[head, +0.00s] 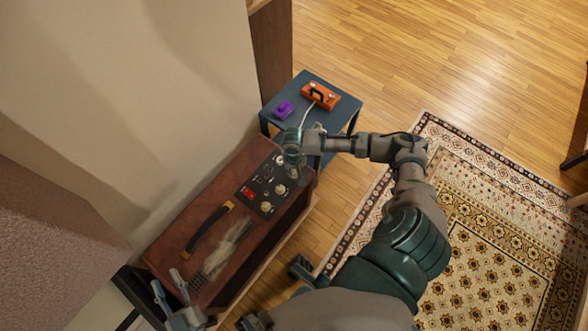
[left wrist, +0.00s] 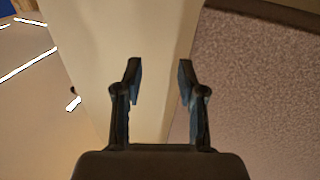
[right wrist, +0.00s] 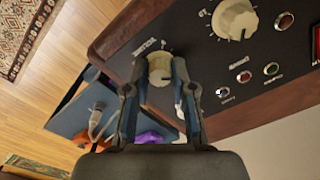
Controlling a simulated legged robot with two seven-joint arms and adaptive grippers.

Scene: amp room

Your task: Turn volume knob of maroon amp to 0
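The maroon amp (head: 188,225) stands at the left with a black control panel (head: 262,190) on its top. My right gripper (head: 293,150) is over the panel's far end. In the right wrist view its fingers (right wrist: 159,72) stand on both sides of a cream knob (right wrist: 160,66), drawn in to about the knob's width and seemingly touching it. The small lettering beside this knob is unreadable. A larger cream knob (right wrist: 235,19) sits apart from it. My left gripper (head: 172,291) is open and empty above the amp's near end; its open fingers show in the left wrist view (left wrist: 159,85).
A blue side table (head: 333,83) beyond the amp holds an orange pedal (head: 320,97) with a cable and a purple pedal (head: 283,109). A black handle (head: 207,229) rises from the amp's top. A wall borders the left; a patterned rug (head: 490,230) covers the right floor.

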